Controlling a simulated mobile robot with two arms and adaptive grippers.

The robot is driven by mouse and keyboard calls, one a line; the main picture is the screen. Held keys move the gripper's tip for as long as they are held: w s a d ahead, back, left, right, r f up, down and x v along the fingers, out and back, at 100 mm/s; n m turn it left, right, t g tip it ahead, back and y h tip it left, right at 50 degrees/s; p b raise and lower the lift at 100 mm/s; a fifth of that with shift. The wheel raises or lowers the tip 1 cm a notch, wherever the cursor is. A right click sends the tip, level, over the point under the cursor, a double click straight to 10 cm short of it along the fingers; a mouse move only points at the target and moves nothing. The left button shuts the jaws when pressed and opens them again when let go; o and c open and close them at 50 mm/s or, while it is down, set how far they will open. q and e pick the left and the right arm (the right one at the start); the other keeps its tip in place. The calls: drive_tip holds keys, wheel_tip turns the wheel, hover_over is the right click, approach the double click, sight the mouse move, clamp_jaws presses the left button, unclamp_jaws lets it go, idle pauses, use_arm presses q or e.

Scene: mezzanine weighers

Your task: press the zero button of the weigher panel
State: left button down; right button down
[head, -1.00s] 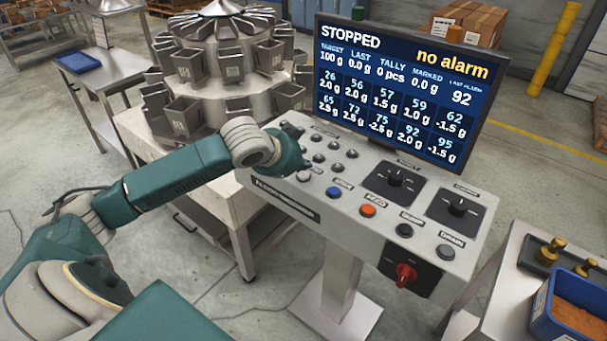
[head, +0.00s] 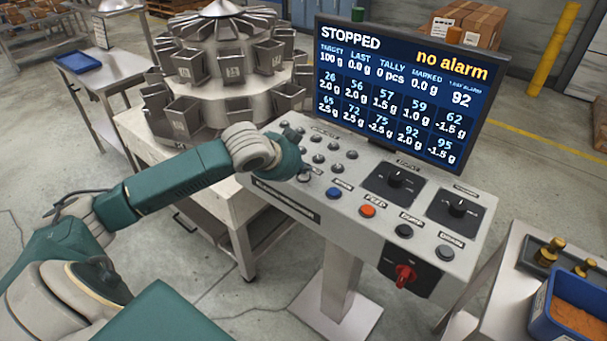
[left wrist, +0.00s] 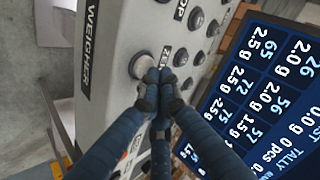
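The weigher panel (head: 290,197) is a pale sloped console on a pedestal. My left gripper (head: 300,166) is over its left part and hides some small controls. In the left wrist view its dark fingers (left wrist: 158,78) are together, with nothing between them. A round grey button (left wrist: 143,65) lies at the fingertips, which cover its edge; its label beside it is partly hidden and seems to start with "ZE". I cannot tell whether the fingertips touch it. In the head view this button (head: 305,177) shows just below the gripper. My right gripper is not in view.
A blue button (head: 333,193), an orange button (head: 367,211) and dark buttons continue the row rightward. Two black dials and a red switch (head: 404,275) are farther right. The screen (head: 400,90) behind reads "STOPPED" and "no alarm". A multihead weigher (head: 225,75) stands behind left.

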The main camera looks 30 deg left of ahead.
sight(303, 177)
use_arm(q)
drive_tip(key=shift+f, duration=0.45)
idle(0.8)
drive_tip(key=shift+r+p, duration=0.85)
drive_tip(key=shift+p, duration=0.3)
wheel_tip(303, 177, up, 5)
drive_tip(key=p, duration=0.5)
drive_tip(key=shift+p, duration=0.4)
